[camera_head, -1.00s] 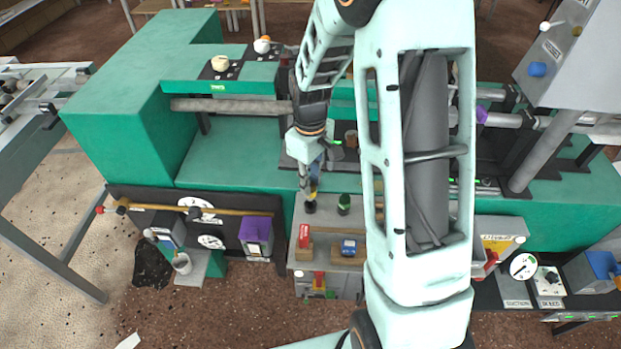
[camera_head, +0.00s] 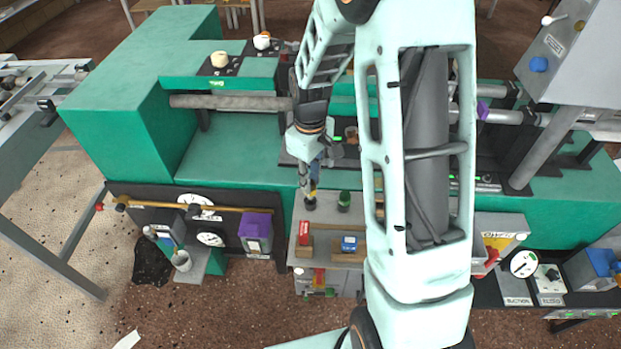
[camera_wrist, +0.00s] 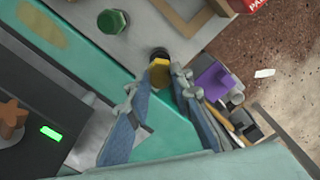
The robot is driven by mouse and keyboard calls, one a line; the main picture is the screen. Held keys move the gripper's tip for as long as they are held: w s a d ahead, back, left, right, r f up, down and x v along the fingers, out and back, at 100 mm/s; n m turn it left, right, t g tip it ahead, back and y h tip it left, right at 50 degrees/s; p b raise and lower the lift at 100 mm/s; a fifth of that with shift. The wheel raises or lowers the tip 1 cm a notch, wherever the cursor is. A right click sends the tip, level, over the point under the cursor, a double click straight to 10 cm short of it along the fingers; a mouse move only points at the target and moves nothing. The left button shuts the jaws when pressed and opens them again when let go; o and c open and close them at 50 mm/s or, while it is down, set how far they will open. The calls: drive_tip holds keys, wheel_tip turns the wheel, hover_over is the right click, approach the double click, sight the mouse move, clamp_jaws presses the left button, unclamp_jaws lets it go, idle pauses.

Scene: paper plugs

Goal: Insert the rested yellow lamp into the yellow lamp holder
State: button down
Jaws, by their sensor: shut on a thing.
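The yellow lamp (camera_wrist: 159,73) is between the fingertips of my gripper (camera_wrist: 163,82) in the wrist view. A black round piece (camera_wrist: 158,53) shows just beyond the lamp, at the edge of the grey panel top. I cannot tell whether it is the holder or the lamp's own base, or how deep the lamp sits. In the head view my gripper (camera_head: 311,186) points down over this spot, with the black piece (camera_head: 310,203) below it. A green lamp (camera_head: 344,198) stands upright beside it, and it also shows in the wrist view (camera_wrist: 112,21).
A purple-topped box (camera_head: 256,228) stands to the left. The green machine bed (camera_head: 232,150) lies behind. My arm covers the panel's right part.

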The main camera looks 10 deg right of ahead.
drive_tip(key=shift+f+b, duration=1.3)
drive_tip(key=shift+f, duration=0.4)
drive_tip(key=c, duration=1.7)
unclamp_jaws()
drive_tip(key=shift+o, duration=0.2)
drive_tip(key=shift+r, duration=0.15)
drive_tip(key=shift+r+p, duration=2.05)
drive_tip(key=shift+r, duration=0.65)
